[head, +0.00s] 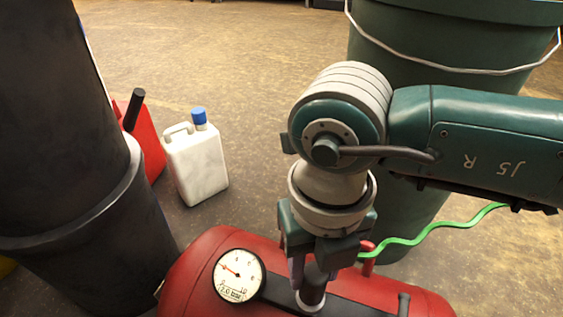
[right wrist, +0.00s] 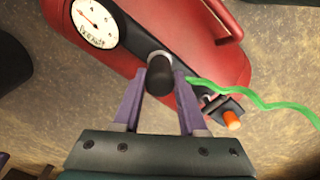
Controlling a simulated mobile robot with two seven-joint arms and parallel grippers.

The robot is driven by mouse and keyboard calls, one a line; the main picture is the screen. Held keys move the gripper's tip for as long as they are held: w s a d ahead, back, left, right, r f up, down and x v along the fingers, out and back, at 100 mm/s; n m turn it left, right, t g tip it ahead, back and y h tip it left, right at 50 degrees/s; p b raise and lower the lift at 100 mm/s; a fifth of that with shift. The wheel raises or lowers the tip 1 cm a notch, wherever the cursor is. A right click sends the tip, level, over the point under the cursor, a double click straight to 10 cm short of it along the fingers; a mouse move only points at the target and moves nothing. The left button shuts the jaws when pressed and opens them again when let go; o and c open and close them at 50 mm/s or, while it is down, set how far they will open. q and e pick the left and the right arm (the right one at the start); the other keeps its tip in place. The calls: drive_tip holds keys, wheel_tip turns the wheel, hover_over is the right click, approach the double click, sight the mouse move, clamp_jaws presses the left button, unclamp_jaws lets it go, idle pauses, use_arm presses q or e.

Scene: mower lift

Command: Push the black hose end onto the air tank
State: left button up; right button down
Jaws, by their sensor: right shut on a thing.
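The red air tank (head: 200,268) lies low in the head view, with a round white dial (head: 238,275) on it. My right gripper (head: 309,277) is above the tank, fingers pointing down. Its purple fingers are shut on the black hose end (head: 314,287). The hose end's lower part meets a pale ring (head: 310,303) on top of the tank; I cannot tell how far it is on. In the right wrist view, the black hose end (right wrist: 160,74) sits between the fingertips, over the tank (right wrist: 190,25) and beside the pale ring. My left gripper is not in view.
A green hose (head: 440,232) runs right from beside the gripper. An orange-tipped fitting (right wrist: 232,120) lies near the tank. A large green bucket (head: 430,50) stands behind my right arm. A white jug (head: 197,160) and a red can (head: 150,135) stand left; a dark bin (head: 60,130) is nearer.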

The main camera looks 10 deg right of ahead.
sight(315, 270)
drive_tip(key=shift+f+b, duration=0.45)
drive_tip(key=shift+f, duration=0.1)
idle(0.4)
drive_tip(key=c, duration=0.7)
unclamp_jaws()
drive_tip(key=shift+c, duration=0.2)
drive_tip(key=shift+r+p, duration=0.8)
drive_tip(key=shift+p, duration=0.05)
wheel_tip(315, 270, up, 9)
drive_tip(key=p, duration=0.9)
drive_tip(key=shift+r, duration=0.2)
